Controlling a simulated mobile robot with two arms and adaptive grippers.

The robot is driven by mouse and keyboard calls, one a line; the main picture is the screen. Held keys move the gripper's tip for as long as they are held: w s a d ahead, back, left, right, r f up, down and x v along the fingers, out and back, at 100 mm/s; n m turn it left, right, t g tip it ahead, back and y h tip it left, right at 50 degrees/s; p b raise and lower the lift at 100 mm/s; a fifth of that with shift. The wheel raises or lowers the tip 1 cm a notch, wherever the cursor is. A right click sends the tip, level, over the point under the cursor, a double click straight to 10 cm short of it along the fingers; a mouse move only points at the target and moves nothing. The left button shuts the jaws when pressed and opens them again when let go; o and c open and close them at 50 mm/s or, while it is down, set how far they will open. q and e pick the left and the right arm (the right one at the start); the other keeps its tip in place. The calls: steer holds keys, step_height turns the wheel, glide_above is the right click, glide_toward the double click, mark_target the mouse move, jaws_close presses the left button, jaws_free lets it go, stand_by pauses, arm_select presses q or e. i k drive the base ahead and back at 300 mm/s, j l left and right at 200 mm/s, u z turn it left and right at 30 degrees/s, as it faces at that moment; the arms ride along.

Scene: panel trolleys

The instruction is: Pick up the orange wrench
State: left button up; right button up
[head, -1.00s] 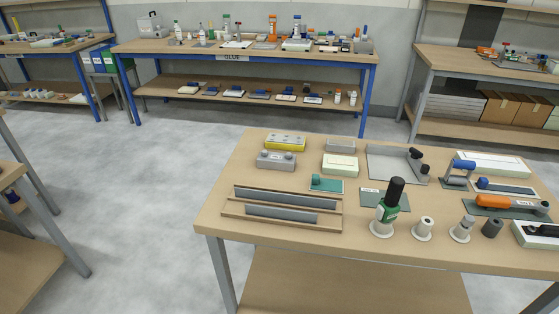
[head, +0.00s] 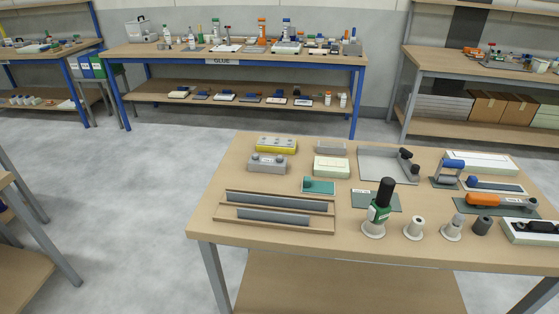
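The orange wrench (head: 487,200) lies on a dark green mat (head: 463,207) at the right side of the near wooden table (head: 265,240). Its orange handle points left and its grey end points right. Nothing visible covers it. Neither of my grippers shows in the head view.
A wooden rack with grey bars (head: 277,212) lies at left. Grey floor (head: 120,210) is open left of the table.

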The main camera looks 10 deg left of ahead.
mark_target(529, 205)
steer(key=i+j, duration=0.1)
steer(key=i, duration=0.3)
steer(key=i+z, duration=0.1)
steer(key=z, duration=0.4)
steer(key=i+j+z, duration=0.1)
steer(key=z, duration=0.35)
steer(key=i+j+z, duration=0.1)
steer(key=z, duration=0.4)
